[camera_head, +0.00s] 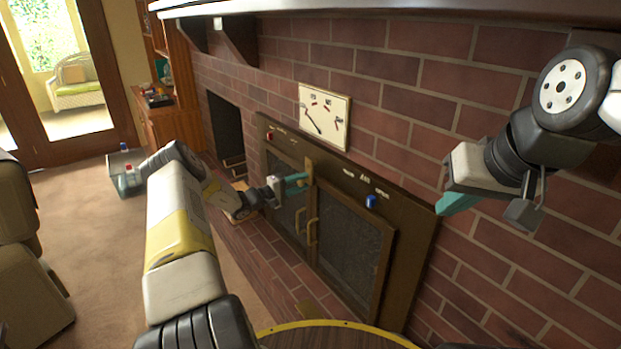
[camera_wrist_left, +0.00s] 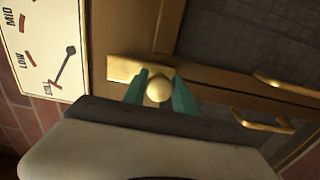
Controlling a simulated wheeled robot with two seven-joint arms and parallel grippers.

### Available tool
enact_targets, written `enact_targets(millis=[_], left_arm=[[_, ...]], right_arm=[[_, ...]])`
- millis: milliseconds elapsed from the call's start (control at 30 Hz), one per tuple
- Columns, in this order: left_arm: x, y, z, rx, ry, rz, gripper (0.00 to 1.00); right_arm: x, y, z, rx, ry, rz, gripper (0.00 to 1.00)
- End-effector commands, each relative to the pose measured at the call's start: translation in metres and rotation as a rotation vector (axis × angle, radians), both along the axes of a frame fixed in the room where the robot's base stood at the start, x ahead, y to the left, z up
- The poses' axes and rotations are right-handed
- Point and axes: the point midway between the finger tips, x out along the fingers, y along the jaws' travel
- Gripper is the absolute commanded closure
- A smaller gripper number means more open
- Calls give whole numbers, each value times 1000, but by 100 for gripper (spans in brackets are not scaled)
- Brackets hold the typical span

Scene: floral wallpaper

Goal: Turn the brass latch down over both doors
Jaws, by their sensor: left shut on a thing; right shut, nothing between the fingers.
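The brass latch (camera_wrist_left: 124,68) is in the left wrist view, at the top of the seam between the two doors. Its round knob (camera_wrist_left: 158,89) sits between the teal fingers of my left gripper (camera_wrist_left: 159,94), which is shut on it. In the head view my left gripper (camera_head: 297,180) reaches the latch (camera_head: 309,166) from the left, and its fingers hide part of it. The left door (camera_head: 285,208) and right door (camera_head: 345,248) are dark mesh panels in brass-brown frames and look closed. My right gripper (camera_head: 446,206) is shut and empty, in front of the bricks at right.
Two brass handles flank the seam, left (camera_head: 299,219) and right (camera_head: 311,232). A white dial (camera_head: 324,115) is above the doors. A blue knob (camera_head: 371,201) and a red knob (camera_head: 270,135) are on the panel's upper frame. A mantel shelf (camera_head: 400,9) overhangs the brick wall.

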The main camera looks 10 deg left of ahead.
Motion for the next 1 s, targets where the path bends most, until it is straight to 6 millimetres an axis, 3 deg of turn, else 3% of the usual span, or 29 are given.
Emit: enact_targets(millis=[267, 300, 400, 733, 1000], left_arm=[[0, 1, -1, 4, 0, 2, 100], [0, 1, -1, 4, 0, 2, 63], [0, 1, -1, 4, 0, 2, 45], [-1, 2, 0, 1, 0, 1, 45], [-28, 30, 0, 2, 1, 4, 45]], right_arm=[[0, 0, 0, 0, 0, 0, 100], [0, 0, 0, 0, 0, 0, 100], [0, 0, 0, 0, 0, 0, 100], [0, 0, 0, 0, 0, 0, 100], [0, 0, 0, 0, 0, 0, 100]])
